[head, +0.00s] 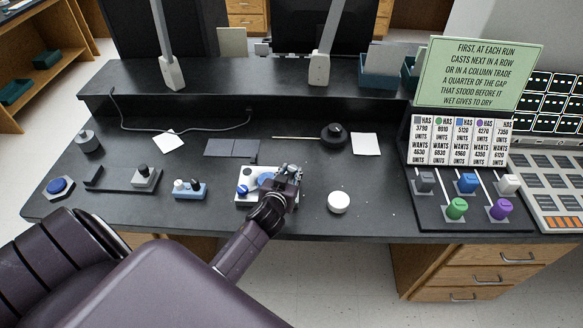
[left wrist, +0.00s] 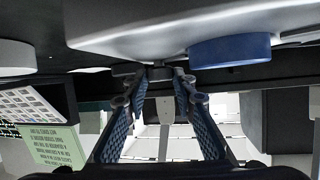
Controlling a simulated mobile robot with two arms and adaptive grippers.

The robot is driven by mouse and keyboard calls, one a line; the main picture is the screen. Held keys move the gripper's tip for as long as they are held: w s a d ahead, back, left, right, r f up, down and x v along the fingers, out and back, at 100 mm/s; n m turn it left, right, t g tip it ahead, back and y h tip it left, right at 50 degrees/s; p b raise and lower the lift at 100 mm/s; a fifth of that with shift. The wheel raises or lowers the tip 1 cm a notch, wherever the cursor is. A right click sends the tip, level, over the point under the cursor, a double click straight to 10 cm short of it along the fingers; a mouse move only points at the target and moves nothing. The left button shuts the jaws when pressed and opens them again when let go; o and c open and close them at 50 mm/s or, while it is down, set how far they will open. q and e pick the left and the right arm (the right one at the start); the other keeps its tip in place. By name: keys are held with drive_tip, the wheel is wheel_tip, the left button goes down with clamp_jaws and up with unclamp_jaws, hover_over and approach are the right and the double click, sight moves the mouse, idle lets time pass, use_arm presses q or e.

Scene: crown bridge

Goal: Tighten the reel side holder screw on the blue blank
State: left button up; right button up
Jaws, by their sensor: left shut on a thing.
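A white plate-like device (head: 246,183) stands near the front of the black bench, with a blue part, seemingly the blue blank (head: 265,179), on it and a blue round knob (head: 243,190) at its left. My left gripper (head: 287,174) is over the right end of this device and covers much of it. In the left wrist view, my left gripper (left wrist: 158,76) is shut at its tips on a small dark part under the white body; it appears to be a holder screw, but the fingers mostly hide it. A blue disc (left wrist: 235,50) shows beside the fingers. My right gripper is out of view.
A blue block with knobs (head: 189,190) and a grey fixture (head: 146,178) stand left of the device. A round white pot (head: 338,202) is close on its right. A black reel-like object (head: 334,135) is behind. A slider panel (head: 460,195) with a green sign (head: 475,70) stands right.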

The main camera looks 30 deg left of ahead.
use_arm(q)
drive_tip(key=shift+a+r+m+h+p, duration=0.2)
drive_tip(key=shift+r+m+h+p, duration=0.1)
drive_tip(key=shift+m+h+p, duration=0.2)
drive_tip(key=shift+f+m+t+h+p, duration=0.3)
drive_tip(key=shift+m+h+p, duration=0.3)
drive_tip(key=shift+m+h, duration=0.3)
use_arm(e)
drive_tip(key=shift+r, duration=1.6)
use_arm(q)
drive_tip(key=o, duration=1.1)
drive_tip(key=shift+o, duration=0.2)
drive_tip(key=shift+s, duration=0.15)
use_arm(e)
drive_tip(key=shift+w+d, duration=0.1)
use_arm(q)
drive_tip(key=v, duration=1.1)
drive_tip(key=shift+s+r, duration=0.2)
drive_tip(key=shift+s, duration=0.15)
